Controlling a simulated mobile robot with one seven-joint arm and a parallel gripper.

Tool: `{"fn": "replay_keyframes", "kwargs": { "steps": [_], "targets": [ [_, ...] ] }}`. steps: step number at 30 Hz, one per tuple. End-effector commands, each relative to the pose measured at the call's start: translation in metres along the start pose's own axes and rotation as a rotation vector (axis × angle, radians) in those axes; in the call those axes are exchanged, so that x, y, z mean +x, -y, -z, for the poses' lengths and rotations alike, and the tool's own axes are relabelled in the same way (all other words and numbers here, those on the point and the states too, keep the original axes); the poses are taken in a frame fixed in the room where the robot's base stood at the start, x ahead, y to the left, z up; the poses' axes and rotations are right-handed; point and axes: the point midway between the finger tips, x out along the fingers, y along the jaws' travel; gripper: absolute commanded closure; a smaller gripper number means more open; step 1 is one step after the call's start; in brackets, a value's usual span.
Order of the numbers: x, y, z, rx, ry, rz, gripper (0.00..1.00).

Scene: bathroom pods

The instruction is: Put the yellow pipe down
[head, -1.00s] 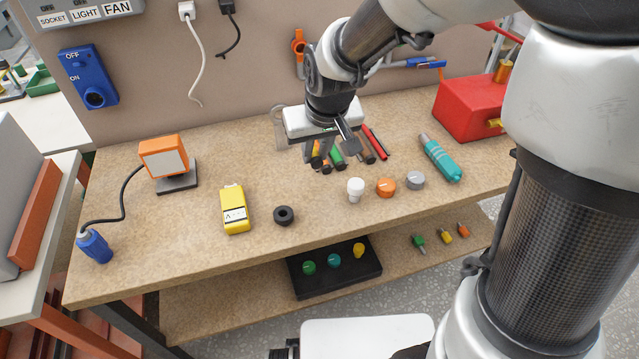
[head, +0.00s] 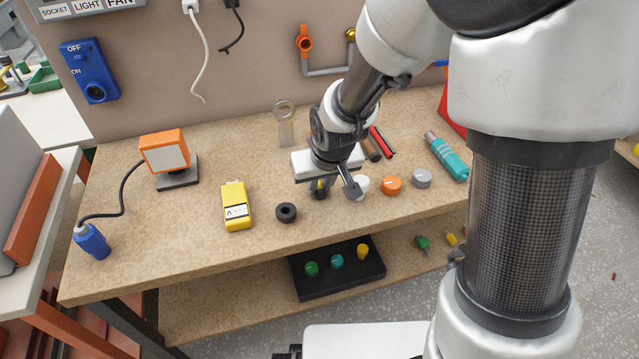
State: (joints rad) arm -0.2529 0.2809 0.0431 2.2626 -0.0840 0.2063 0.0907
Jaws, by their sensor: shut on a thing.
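My gripper (head: 330,187) is low over the front middle of the workbench, pointing down. A small yellow and dark piece, which looks like the yellow pipe (head: 320,188), shows at its fingers. The gripper is shut on it. Most of the pipe is hidden by the fingers and the gripper body. I cannot tell whether its lower end touches the bench top (head: 200,260).
A black ring (head: 286,212) lies just left of my gripper, with a yellow meter (head: 236,206) beyond. A white cap (head: 362,185), an orange cap (head: 391,186) and a grey cap (head: 421,178) stand close on the right. Red and brown rods (head: 381,143) lie behind.

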Motion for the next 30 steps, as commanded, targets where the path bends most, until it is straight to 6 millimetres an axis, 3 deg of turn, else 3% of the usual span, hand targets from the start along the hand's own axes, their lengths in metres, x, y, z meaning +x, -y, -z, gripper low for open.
{"fn": "replay_keyframes", "kwargs": {
  "steps": [5, 6, 9, 21, 30],
  "targets": [
    [0.004, 0.0, -0.002, 0.0, 0.0, 0.0, 1.0],
    [0.003, 0.0, -0.001, 0.0, 0.0, 0.0, 0.79],
    [0.003, 0.0, -0.001, 0.0, 0.0, 0.0, 0.63],
    [-0.006, 0.0, 0.002, 0.0, -0.002, 0.0, 0.63],
    [-0.067, 0.0, 0.003, 0.001, -0.006, -0.001, 0.63]
  ]
}}
